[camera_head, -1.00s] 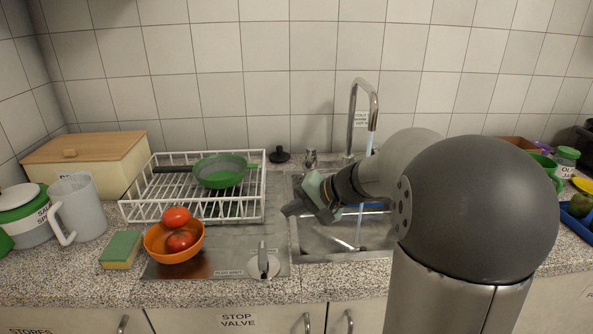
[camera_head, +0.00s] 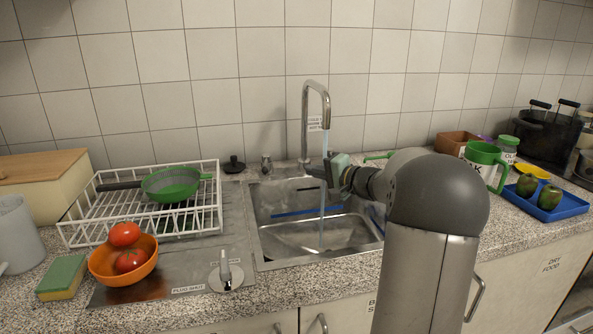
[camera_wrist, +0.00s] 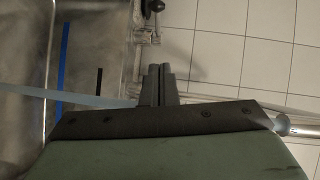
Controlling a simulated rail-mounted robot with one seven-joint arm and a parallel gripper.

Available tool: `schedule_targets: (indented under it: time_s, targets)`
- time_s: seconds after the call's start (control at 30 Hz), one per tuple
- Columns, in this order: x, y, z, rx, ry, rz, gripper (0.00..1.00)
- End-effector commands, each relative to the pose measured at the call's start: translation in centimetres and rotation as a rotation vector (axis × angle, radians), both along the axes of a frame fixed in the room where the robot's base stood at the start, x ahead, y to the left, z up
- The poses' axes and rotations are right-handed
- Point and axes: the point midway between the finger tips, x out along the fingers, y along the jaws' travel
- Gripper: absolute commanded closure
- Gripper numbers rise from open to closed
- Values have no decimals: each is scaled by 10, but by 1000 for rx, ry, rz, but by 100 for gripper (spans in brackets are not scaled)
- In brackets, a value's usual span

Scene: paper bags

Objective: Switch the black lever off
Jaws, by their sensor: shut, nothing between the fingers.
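I cannot pick out a clear black lever. A black knob on a round base (camera_head: 234,165) stands behind the sink, by the dish rack; a dark knob also shows at the top of the wrist view (camera_wrist: 153,6). A small metal tap handle (camera_head: 266,164) stands beside it. The tall metal tap (camera_head: 306,125) runs water into the sink (camera_head: 290,235). My gripper (camera_head: 332,168) is over the back of the sink, close to the tap and water stream, right of the handle. Its fingers (camera_wrist: 158,75) are together and empty in the wrist view.
An orange bowl of tomatoes (camera_head: 110,272) and a sponge (camera_head: 62,278) are front left. A silver lever (camera_head: 226,272) sits at the sink's front left. A green mug (camera_head: 482,165) and blue tray (camera_head: 545,205) stand right.

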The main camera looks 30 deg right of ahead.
Motion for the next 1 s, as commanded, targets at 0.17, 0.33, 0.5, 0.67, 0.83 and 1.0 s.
schedule_targets:
  time_s: [0.17,0.33,0.5,0.67,0.83,1.0]
  targets:
    - [31,11,-4,3,0,4,100]
    - [66,24,-9,2,1,4,100]
    - [90,40,-14,2,1,3,100]
    - [98,57,-18,0,0,2,100]
    - [101,64,-20,1,0,0,100]
    - [101,65,-20,1,1,0,100]
